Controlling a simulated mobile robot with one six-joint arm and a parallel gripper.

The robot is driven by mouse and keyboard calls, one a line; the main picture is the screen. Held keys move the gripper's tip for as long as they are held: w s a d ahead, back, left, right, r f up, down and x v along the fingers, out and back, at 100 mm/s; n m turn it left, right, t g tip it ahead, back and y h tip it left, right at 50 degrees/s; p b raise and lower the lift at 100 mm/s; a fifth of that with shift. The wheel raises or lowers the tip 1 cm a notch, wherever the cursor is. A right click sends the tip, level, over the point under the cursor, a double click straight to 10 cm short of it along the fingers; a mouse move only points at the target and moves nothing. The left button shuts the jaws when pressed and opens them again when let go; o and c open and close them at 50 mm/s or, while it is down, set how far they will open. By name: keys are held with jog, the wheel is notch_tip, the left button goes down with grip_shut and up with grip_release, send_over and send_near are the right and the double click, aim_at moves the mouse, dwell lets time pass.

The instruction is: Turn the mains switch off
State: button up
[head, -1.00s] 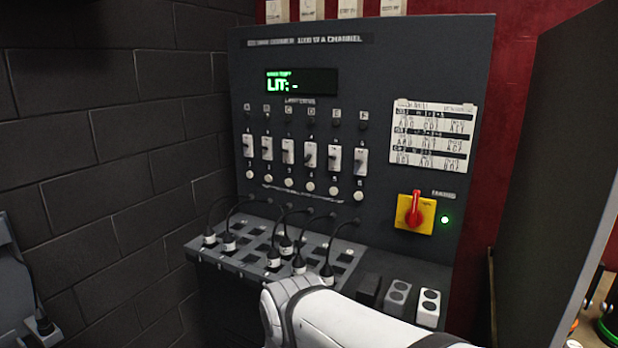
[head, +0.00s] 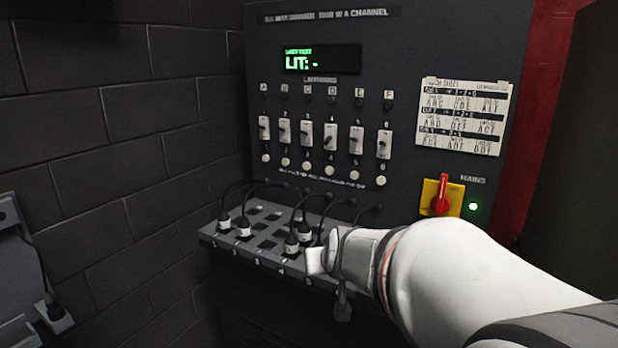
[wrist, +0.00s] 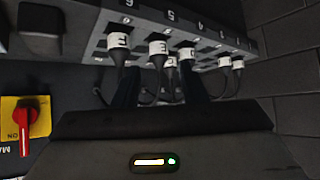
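The mains switch (head: 441,199) is a red rotary handle on a yellow plate at the panel's lower right, under a MAINS label. Its handle stands near upright in the head view. A green lamp (head: 473,207) beside it is lit. The switch also shows at the left edge of the wrist view (wrist: 27,120), where the plate reads ON near the handle. In the wrist view my gripper (wrist: 160,82) has two dark fingers spread apart, with cables and plugs beyond them. It is to the side of the switch, apart from it.
A patch shelf (head: 262,258) with several cabled plugs juts out below the panel, close to my gripper. Sliders (head: 330,136), round buttons and a paper chart (head: 464,117) are on the panel. The display (head: 320,61) reads "LIT: -". A brick wall stands left.

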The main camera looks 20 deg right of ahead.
jog(key=w+d+r+m+t+h+b, duration=0.25)
jog(key=w+d, duration=0.35)
jog(key=d, duration=0.4)
jog(key=m+t+h+b, duration=0.25)
jog(key=m+h, duration=0.25)
jog(key=h, duration=0.8)
send_near(444, 179)
jog(key=x, duration=0.3)
jog(key=shift+w+d+r, duration=0.25)
jog(key=shift+d+r, duration=0.1)
jog(key=shift+d, duration=0.1)
jog(key=shift+g, duration=0.3)
jog(key=p+x, duration=0.1)
jog(key=x, duration=0.5)
jog(key=shift+w+d+r, duration=0.1)
jog(key=shift+w+d, duration=0.15)
jog(key=shift+w, duration=0.1)
jog(key=shift+c, duration=0.2)
grip_shut()
